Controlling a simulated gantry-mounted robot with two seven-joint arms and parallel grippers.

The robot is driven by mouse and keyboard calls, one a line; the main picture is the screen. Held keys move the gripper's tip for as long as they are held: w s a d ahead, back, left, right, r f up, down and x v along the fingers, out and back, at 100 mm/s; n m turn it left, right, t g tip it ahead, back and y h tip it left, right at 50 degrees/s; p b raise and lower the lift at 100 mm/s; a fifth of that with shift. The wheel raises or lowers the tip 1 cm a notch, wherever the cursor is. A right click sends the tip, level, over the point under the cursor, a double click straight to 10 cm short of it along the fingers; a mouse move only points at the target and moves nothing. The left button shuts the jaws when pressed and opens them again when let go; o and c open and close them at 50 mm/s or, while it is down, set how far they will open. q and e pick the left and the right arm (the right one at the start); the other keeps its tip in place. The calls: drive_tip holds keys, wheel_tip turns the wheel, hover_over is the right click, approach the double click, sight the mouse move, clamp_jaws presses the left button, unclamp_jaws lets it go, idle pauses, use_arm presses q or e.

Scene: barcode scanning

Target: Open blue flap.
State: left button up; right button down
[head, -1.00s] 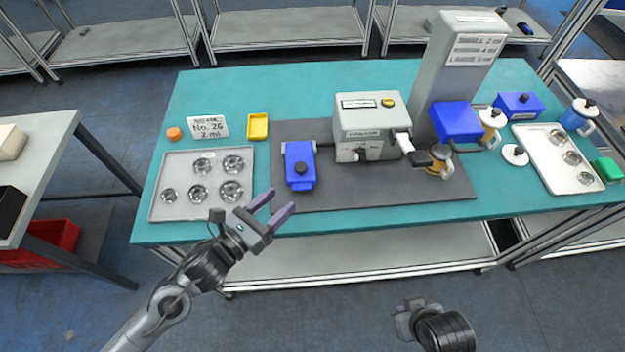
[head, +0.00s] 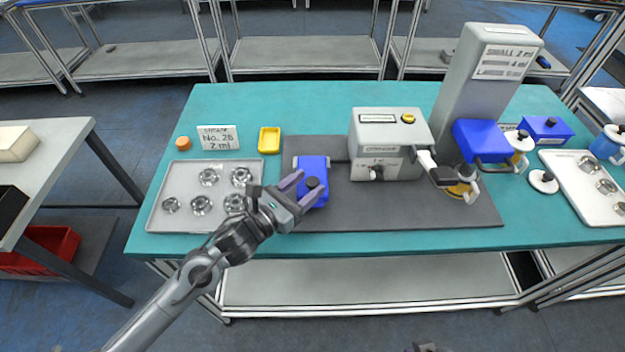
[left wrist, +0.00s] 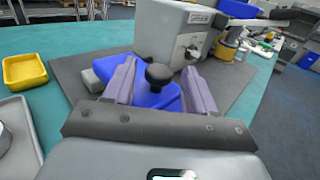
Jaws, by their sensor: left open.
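The blue flap (head: 313,166) with a black knob (head: 313,183) lies flat on a grey base at the left part of the dark mat. My left gripper (head: 302,188) is open at the flap's near side. In the left wrist view the blue flap (left wrist: 150,97) and its black knob (left wrist: 159,75) show between the spread purple fingers of the left gripper (left wrist: 158,72). I cannot tell whether a finger touches the knob. Only a sliver of my right gripper (head: 426,347) shows at the bottom edge of the head view.
A grey tray (head: 153,213) with several metal dishes lies left of the flap. A yellow tray (head: 269,140) and a label card (head: 217,138) stand behind it. A grey machine (head: 385,143) with a handle stands to the right. The mat's front (head: 400,212) is clear.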

sight(312, 177)
use_arm(q)
drive_tip(key=shift+x, duration=1.35)
clamp_jaws()
